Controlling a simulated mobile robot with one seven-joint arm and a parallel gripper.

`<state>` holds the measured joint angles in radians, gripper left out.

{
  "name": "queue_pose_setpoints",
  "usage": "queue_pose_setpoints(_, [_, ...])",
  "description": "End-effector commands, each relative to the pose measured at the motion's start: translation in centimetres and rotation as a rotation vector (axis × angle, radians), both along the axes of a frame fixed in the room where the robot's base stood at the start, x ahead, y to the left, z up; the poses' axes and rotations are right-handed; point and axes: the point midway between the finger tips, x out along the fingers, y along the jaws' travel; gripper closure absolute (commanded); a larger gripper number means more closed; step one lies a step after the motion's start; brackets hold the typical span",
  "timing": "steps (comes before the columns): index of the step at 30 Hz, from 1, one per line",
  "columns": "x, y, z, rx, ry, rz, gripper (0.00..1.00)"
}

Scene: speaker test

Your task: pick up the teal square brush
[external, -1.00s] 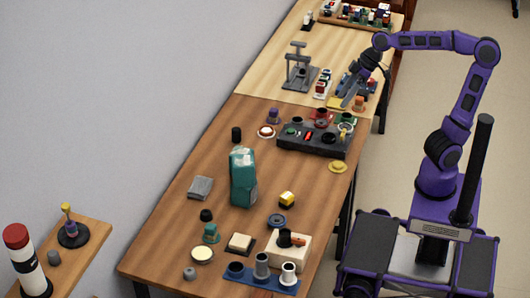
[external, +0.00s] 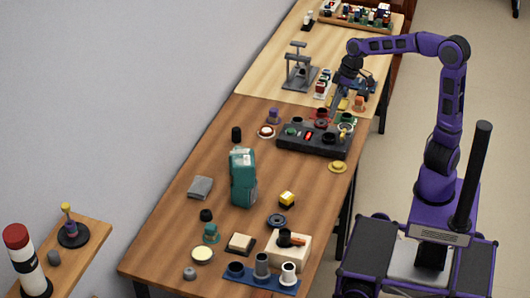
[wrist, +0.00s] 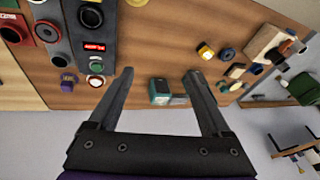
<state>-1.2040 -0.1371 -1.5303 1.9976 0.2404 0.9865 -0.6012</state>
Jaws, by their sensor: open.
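A small teal piece with a squarish base and a knob-like top, seemingly the teal square brush (external: 211,233), stands on the brown table's near left part, between a black round piece and a cream disc. In the wrist view it is tiny and I cannot pick it out surely beside the right finger. My gripper (external: 334,113) is open and empty, pointing down above the far end of the brown table, near the control panel and far from the brush. In the wrist view its two fingers (wrist: 158,76) are spread apart with nothing between them held.
A tall teal bag (external: 243,180) stands mid-table, between my gripper and the brush; it shows in the wrist view (wrist: 159,88). A dark control panel (external: 287,144) lies below my gripper. A yellow block (external: 287,199) and wooden tray (external: 298,256) are at the right.

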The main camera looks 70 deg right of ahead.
Motion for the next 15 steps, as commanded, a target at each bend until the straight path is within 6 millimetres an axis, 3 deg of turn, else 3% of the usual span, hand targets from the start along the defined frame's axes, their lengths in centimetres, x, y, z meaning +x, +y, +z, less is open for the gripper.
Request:
queue_pose_setpoints(3, [-2.3, 0.9, -2.2, 0.067, 0.106, -0.142, 0.18])
queue_pose_setpoints(6, [-3.2, 2.0, -3.5, 0.099, 0.162, -0.245, 0.18])
queue_pose_setpoints(11, [-1.8, 3.5, -4.3, 0.083, 0.155, -0.354, 0.18])
queue_pose_setpoints(15, [0.5, 5.0, -4.8, 0.046, 0.103, -0.425, 0.18])
